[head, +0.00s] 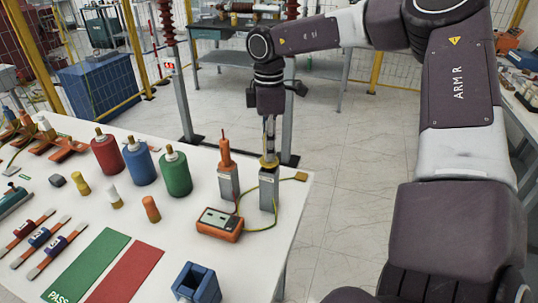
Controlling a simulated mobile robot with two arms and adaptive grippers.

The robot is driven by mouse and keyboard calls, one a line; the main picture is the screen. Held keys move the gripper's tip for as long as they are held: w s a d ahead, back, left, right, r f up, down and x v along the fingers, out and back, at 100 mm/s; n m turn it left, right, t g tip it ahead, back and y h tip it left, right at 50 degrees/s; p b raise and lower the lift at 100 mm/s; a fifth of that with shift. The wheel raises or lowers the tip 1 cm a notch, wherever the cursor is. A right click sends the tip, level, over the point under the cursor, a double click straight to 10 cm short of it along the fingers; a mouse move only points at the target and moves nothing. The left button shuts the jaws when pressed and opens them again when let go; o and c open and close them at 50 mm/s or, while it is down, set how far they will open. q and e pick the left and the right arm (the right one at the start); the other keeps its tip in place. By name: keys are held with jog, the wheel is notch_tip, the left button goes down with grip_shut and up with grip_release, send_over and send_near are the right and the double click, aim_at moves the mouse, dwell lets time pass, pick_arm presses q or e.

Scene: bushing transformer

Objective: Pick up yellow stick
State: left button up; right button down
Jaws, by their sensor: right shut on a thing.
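My right gripper (269,148) comes down from above over the table's right side, its jaws shut on the yellow stick (269,161). Only the stick's yellow collar shows clearly, at the top of a grey holder (268,190); the fingers hide its upper part. The stick stands upright, and its lower end is hidden in the holder. I cannot tell whether it has lifted at all. My left gripper is not in view.
An orange stick (226,152) stands in a second grey holder (229,184) close to the left. An orange meter (219,224) with a yellow-green cable lies in front. Red, blue and green bushings (175,172) stand further left. A blue square container (195,283) is at the front edge.

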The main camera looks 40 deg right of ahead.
notch_tip(320, 180, up, 18)
jog(key=b, duration=0.2)
dwell(1.1)
